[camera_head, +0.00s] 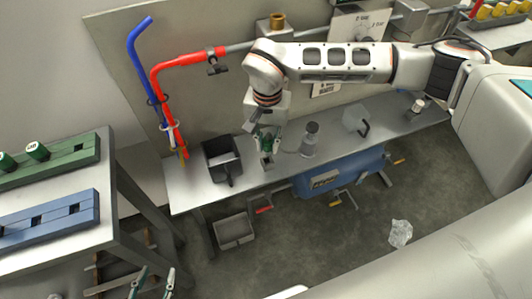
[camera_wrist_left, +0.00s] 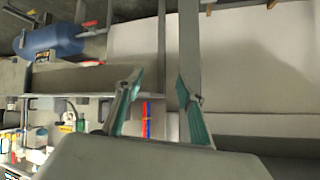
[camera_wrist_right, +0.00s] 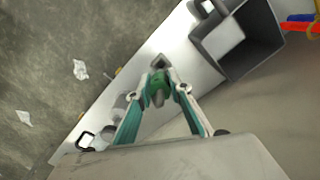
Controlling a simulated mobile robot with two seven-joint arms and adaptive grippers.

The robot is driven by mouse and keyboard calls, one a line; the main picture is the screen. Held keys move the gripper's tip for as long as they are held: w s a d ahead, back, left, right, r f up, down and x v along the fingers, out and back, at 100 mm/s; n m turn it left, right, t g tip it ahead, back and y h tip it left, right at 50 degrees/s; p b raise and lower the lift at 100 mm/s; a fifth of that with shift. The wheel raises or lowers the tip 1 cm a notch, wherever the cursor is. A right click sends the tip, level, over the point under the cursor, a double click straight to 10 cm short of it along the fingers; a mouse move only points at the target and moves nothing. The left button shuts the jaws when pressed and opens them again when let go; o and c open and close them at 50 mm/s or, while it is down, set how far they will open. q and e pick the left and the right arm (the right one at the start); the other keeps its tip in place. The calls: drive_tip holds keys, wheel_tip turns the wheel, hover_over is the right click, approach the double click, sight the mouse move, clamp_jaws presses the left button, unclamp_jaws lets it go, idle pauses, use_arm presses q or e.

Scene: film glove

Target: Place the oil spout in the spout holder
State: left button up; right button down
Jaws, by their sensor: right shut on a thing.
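My right gripper (camera_head: 266,146) is over the grey bench at the back and is shut on a small green piece. In the right wrist view this green piece (camera_wrist_right: 157,90), which looks like the oil spout, sits between the fingertips, partly covered by them. A small grey square block (camera_wrist_right: 159,61) is just beyond it on the bench; I cannot tell whether they touch or whether the block is the spout holder. My left gripper (camera_head: 153,282) is at the lower left of the head view. It is open and empty in the left wrist view (camera_wrist_left: 158,82).
A black open bin (camera_head: 221,160) stands left of my right gripper. A grey bottle (camera_head: 309,140) and a clear jug (camera_head: 355,120) stand to its right. Green and blue racks (camera_head: 72,162) are on the left table. Red and blue pipes (camera_head: 155,78) stand at the wall.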

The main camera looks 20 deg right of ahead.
sight(267, 155)
drive_tip(key=shift+f, duration=0.65)
wheel_tip(267, 155, down, 4)
drive_tip(key=shift+f+b, duration=0.1)
drive_tip(key=shift+b, duration=0.5)
drive_tip(key=shift+f, duration=0.1)
drive_tip(key=c, duration=1.8)
unclamp_jaws()
drive_tip(key=shift+c, duration=0.2)
use_arm(q)
drive_tip(key=shift+w+d, duration=0.15)
drive_tip(key=shift+w, duration=0.05)
drive_tip(key=shift+s+f, duration=0.1)
